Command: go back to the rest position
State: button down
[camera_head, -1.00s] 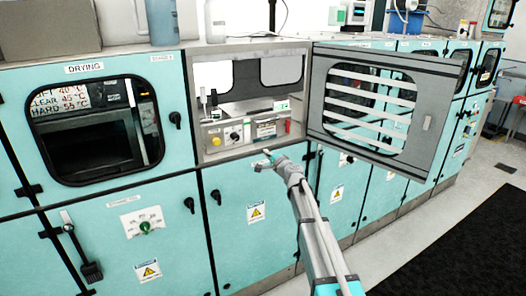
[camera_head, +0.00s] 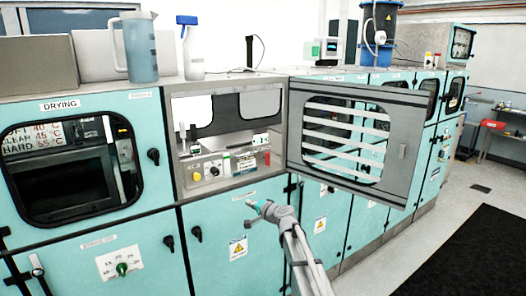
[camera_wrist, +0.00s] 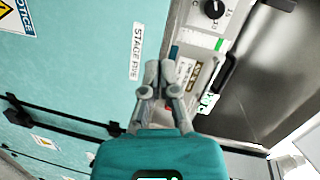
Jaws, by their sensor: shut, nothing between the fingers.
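My gripper (camera_head: 254,208) is in front of the teal cabinet, just below the open compartment (camera_head: 225,182) with its control panel. In the wrist view my gripper (camera_wrist: 157,82) has its fingers together with nothing between them. Behind the fingers there is a "STAGE FIVE" label (camera_wrist: 137,52) on a teal panel and the compartment's control strip. My arm reaches in from the bottom of the head view.
The grey slatted door (camera_head: 402,150) stands open to the right of the compartment. A measuring jug (camera_head: 140,50) and a white bottle (camera_head: 193,55) stand on top. A drying unit (camera_head: 70,170) is at left. Open floor and a black mat (camera_head: 475,255) lie at right.

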jog(key=s+d+f+n+g+h, duration=0.2)
jog(key=s+d+f+n+g, duration=0.25)
jog(key=s, duration=0.55)
jog(key=s+d+f+n+g+h, duration=0.25)
jog(key=s+d+f, duration=0.35)
jog(key=s, duration=0.4)
jog(key=s+d+f+g+h, duration=0.2)
jog(key=s+d+h, duration=0.1)
jog(key=s+d, duration=0.3)
jog(key=s+d+f+g+h, duration=0.2)
jog(key=s+d, duration=0.4)
jog(key=s, duration=0.4)
jog(key=shift+s+f+g+h, duration=0.2)
jog(key=shift+f+g+h, duration=0.2)
jog(key=shift+f+h, duration=0.25)
jog(key=shift+r, duration=0.1)
